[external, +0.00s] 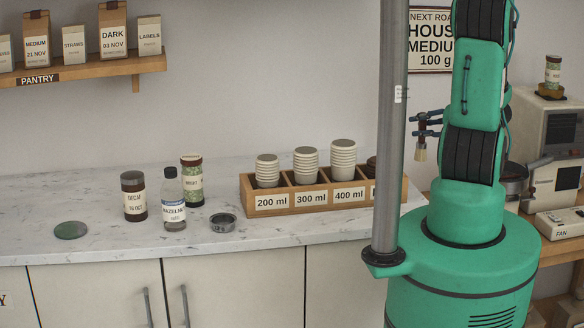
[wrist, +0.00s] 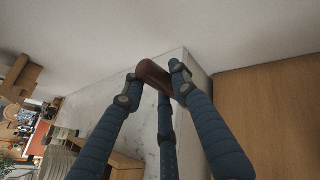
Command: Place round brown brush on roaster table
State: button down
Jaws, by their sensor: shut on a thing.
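The round brown brush (wrist: 153,73) is between the blue fingertips of my gripper (wrist: 155,85) in the wrist view. In the external view my gripper (external: 424,126) shows just left of my arm. The brush (external: 420,153) hangs there with its pale end down, in the air in front of the back wall. My gripper is shut on it. The roaster table (external: 557,251) is a wooden surface at the right, partly hidden by my arm and body. A wooden surface (wrist: 268,120) at the right of the wrist view looks like this table.
A white marble counter (external: 100,220) holds jars, a bottle and a wooden cup rack (external: 247,204). A roaster machine (external: 548,130) and a box marked FAN (external: 562,222) stand on the roaster table. Its free room is mostly hidden in the external view.

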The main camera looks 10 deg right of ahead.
jog(key=s+f+m+h, duration=0.1)
jog(key=s+f+h, duration=0.1)
jog(key=s+f, duration=0.3)
jog(key=s+f+m+t+h, duration=0.1)
jog(key=s+f+m, duration=0.1)
jog(key=s+f, duration=0.3)
notch_tip(320, 180, down, 5)
jog(key=shift+s+a+r+h, duration=0.1)
jog(key=shift+s+a+h, duration=0.1)
jog(key=shift+a+h, duration=0.15)
jog(key=shift+w+d, duration=0.1)
jog(key=shift+w, duration=0.05)
jog(key=w+d, duration=0.1)
jog(key=w, duration=0.6)
jog(key=w+d+f+b, duration=0.1)
jog(key=w+d, duration=0.1)
jog(key=w, duration=0.5)
jog(key=shift+d+f, duration=0.25)
jog(key=shift+w+d+f+b, duration=0.1)
jog(key=shift+w+f+b, duration=0.2)
jog(key=shift+f, duration=0.6)
jog(key=shift+w+d+f+b, duration=0.1)
jog(key=shift+w+f+b, duration=0.2)
jog(key=shift+f, duration=0.6)
